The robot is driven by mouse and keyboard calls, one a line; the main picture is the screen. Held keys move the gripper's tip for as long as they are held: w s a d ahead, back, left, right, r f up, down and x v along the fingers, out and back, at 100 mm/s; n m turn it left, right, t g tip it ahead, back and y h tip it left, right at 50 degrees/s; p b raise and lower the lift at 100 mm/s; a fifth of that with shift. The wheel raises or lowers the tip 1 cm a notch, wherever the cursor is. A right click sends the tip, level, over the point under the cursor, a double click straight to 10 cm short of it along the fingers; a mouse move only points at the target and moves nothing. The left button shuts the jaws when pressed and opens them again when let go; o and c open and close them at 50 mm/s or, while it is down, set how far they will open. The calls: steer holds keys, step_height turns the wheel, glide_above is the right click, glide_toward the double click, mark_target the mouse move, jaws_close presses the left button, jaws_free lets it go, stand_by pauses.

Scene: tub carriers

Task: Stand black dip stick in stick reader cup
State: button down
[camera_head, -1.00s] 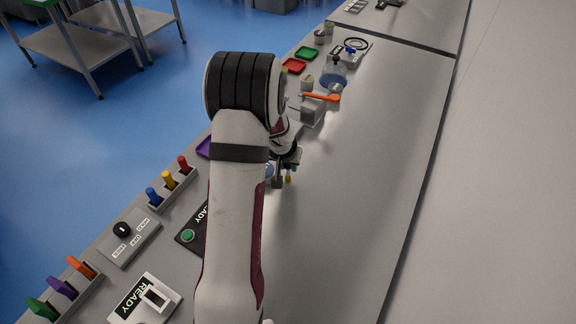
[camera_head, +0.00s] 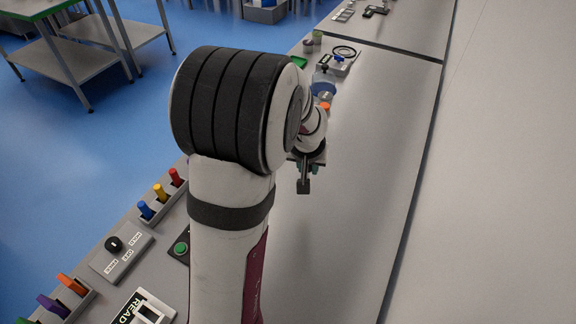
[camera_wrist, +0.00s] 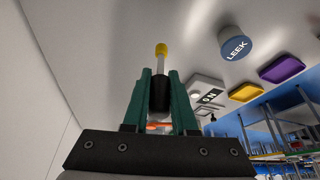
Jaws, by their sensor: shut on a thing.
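In the wrist view my gripper (camera_wrist: 158,90) has its green fingers shut on the black dip stick (camera_wrist: 159,98). The black grip sits between the fingers, and a pale shaft with a yellow tip extends beyond them. In the head view my gripper (camera_head: 306,168) is above the bench, right of my large arm joint, and the stick cannot be made out there.
A rack holds blue, yellow and red (camera_head: 174,177) pieces. A knob panel (camera_head: 122,253) and a green button (camera_head: 181,248) are nearby. The wrist view shows a blue LEEK tub (camera_wrist: 237,44), purple tray (camera_wrist: 281,68) and yellow tray (camera_wrist: 247,92). The bench's right side is clear.

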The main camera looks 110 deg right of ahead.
steer(key=w+d+r+n+t, duration=0.15)
steer(key=w+d+n, duration=0.4)
steer(key=w, duration=0.85)
steer(key=w+d+r+n+t, duration=0.1)
steer(key=w+d+n+t, duration=0.15)
steer(key=w+d, duration=0.9)
steer(key=w+a+n+t, duration=0.1)
steer(key=w+a+n, duration=0.3)
steer(key=w, duration=1.3)
steer(key=w+a+n, duration=0.3)
steer(key=w+a, duration=0.1)
steer(key=w, duration=1.2)
steer(key=w+a+n+t+y, duration=0.25)
steer(key=w+a+n, duration=0.45)
steer(key=w+a, duration=2)
steer(key=w+a+n+y, duration=0.25)
steer(key=a+n, duration=0.25)
steer(key=a, duration=2.2)
steer(key=shift+g, duration=0.45)
steer(key=f, duration=1)
steer(key=shift+s+f, duration=0.1)
steer(key=shift+s, duration=0.2)
